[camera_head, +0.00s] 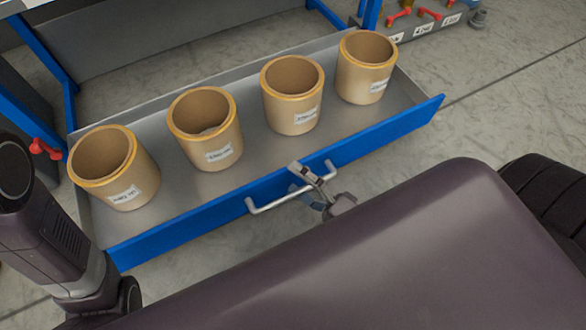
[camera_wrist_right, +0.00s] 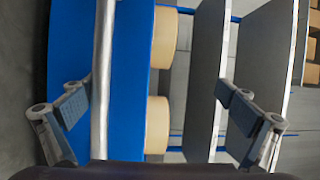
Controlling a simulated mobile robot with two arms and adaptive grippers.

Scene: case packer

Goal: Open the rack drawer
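The blue-fronted rack drawer (camera_head: 185,228) is pulled out from the rack, with its grey floor exposed. Its pale bar handle (camera_head: 268,206) is on the front face and runs through the right wrist view (camera_wrist_right: 102,75). My right gripper (camera_head: 318,187) is at the right part of the handle. In the right wrist view its fingers (camera_wrist_right: 160,108) are wide apart, with the handle between them, close to the left finger. Whether that finger touches the handle is unclear. Part of my left arm shows at the left edge of the head view, but its gripper is out of view.
Several tan labelled cylinders (camera_head: 205,130) stand upright in a row in the drawer. Blue rack posts (camera_head: 42,55) rise behind it. Red-handled items (camera_head: 428,14) are at the back right. Grey floor (camera_head: 500,110) is clear to the right.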

